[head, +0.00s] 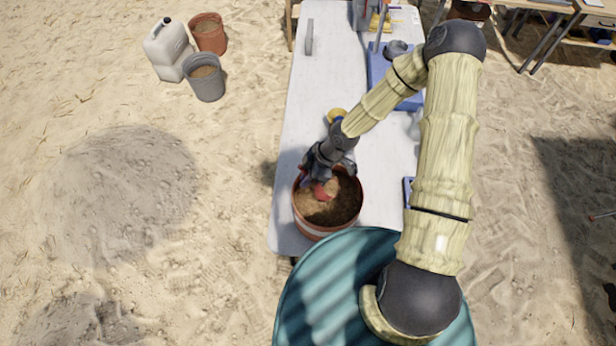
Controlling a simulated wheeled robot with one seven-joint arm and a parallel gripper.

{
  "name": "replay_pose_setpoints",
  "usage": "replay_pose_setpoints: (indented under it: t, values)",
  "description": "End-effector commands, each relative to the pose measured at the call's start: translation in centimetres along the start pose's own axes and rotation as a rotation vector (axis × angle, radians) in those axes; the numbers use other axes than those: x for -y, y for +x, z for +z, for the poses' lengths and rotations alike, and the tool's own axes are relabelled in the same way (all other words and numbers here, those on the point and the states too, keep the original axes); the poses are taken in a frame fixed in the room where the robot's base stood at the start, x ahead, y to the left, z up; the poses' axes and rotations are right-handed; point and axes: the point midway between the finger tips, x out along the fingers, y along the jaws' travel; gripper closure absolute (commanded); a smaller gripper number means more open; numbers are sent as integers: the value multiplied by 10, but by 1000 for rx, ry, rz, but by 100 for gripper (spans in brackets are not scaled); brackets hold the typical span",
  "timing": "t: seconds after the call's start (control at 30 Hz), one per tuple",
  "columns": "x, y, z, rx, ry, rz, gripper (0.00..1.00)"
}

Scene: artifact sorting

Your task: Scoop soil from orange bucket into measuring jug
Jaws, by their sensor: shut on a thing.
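The orange bucket (318,232) stands on the near left end of the white table and holds brown soil. My gripper (318,178) is over the bucket's back left part, pointing down into its mouth. It is shut on a small red tool, seemingly a scoop (326,190), whose visible part is at the soil. How much soil the scoop holds cannot be told. The fingertips are partly hidden by the wrist. A pale, clear-looking container (415,126), possibly the measuring jug, stands at the table's right edge, partly hidden by my arm.
The white table (325,75) is mostly clear along its left side. A yellow round item (337,115) lies behind my wrist. A blue tray (380,68) is further back. An orange bucket (208,33), a grey bucket (205,78) and a white canister (166,48) stand on the sand.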

Motion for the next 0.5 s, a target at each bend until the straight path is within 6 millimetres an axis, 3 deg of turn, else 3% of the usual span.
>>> replay_pose_setpoints:
  t: [0.5]
  values:
    - [-4, 10, -8, 318, 52, -27, 100]
